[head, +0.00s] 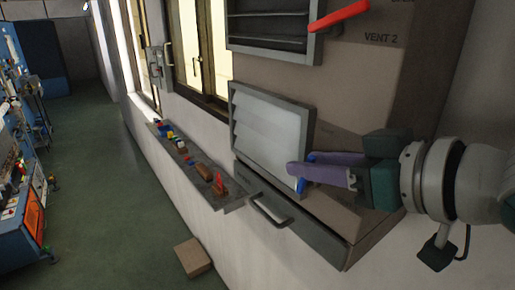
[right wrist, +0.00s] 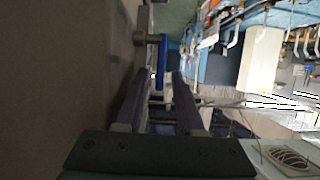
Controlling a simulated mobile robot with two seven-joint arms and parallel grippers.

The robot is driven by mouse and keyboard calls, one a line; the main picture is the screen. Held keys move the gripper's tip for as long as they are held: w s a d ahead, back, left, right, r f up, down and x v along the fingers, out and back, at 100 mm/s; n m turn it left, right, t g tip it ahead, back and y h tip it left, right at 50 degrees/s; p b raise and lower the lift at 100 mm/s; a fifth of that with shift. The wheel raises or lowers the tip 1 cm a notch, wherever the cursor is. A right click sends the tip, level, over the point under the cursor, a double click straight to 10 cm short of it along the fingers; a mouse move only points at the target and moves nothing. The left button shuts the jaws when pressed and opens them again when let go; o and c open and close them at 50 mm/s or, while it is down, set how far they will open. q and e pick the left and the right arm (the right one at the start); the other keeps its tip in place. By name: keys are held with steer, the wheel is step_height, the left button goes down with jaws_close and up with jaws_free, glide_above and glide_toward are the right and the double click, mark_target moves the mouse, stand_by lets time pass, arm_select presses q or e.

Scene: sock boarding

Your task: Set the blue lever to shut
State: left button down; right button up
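The blue lever (right wrist: 163,60) shows in the right wrist view as a slim bar on a grey pivot. Its far end reaches back between my two purple fingertips, with a gap visible on the finger sides. My right gripper (right wrist: 164,74) is open around it. In the head view my right gripper (head: 297,172) is at the right edge of the lower louvre vent (head: 268,125). Its fingers hide most of the blue lever (head: 302,186), leaving small blue bits above and below. The lower vent's pale slats lie nearly flat. My left gripper is not in view.
A red lever (head: 340,15) sits beside an upper vent (head: 268,25) with dark gaps, above the "VENT 2" label (head: 381,37). A grey shelf (head: 233,205) with small items and a drawer handle (head: 270,211) are below. A cardboard box (head: 193,257) is on the floor.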

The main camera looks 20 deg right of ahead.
steer(key=shift+o, duration=0.2)
steer(key=shift+s, duration=0.1)
steer(key=b+v, duration=0.2)
steer(key=v, duration=0.7)
steer(key=shift+s+r+b, duration=0.2)
steer(key=shift+s+b, duration=0.1)
steer(key=shift+b, duration=0.05)
steer(key=shift+d, duration=0.15)
